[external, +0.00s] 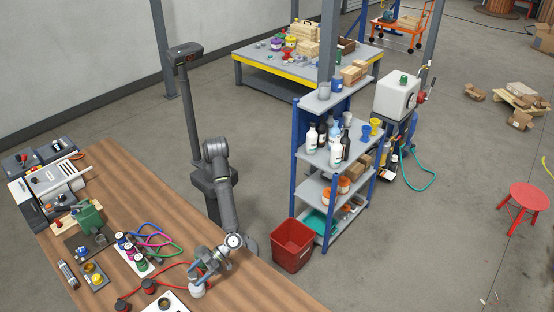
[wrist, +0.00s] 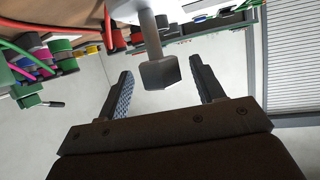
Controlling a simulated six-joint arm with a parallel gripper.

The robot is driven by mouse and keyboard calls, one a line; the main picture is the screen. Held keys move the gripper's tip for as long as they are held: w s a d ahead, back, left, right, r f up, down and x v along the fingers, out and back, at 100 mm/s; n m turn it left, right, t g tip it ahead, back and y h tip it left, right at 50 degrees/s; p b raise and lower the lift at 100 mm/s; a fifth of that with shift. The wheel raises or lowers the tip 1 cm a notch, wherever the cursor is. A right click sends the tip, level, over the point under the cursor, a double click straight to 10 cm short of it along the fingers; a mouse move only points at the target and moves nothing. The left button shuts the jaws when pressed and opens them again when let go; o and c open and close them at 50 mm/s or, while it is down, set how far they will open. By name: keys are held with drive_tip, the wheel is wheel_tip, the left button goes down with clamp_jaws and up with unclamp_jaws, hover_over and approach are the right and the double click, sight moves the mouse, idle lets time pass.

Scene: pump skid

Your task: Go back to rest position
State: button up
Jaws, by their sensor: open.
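My gripper (wrist: 163,88) is open in the wrist view, its two dark fingers spread apart. A grey block-ended stem (wrist: 160,72) shows between the fingers, running to a white plate (wrist: 128,10) at the top of the picture; I cannot tell how far it is from them, but no finger is seen touching it. In the external view my gripper (external: 199,272) is low over the near part of the wooden workbench (external: 120,190), with the arm bent down to it. A small whitish part (external: 197,290) is just below it, partly covered.
Coloured hoses (external: 160,240), a green pump (external: 89,218) and several small fittings lie left of my gripper. A red bin (external: 292,245) and a blue shelf rack (external: 330,165) with bottles stand to the right.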

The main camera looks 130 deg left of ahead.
sight(190, 277)
drive_tip(key=x, duration=0.3)
drive_tip(key=shift+s+d+f, duration=0.1)
drive_tip(key=shift+d+f, duration=0.05)
drive_tip(key=shift+d, duration=0.1)
drive_tip(key=shift+d+r, duration=0.15)
drive_tip(key=shift+r, duration=1.75)
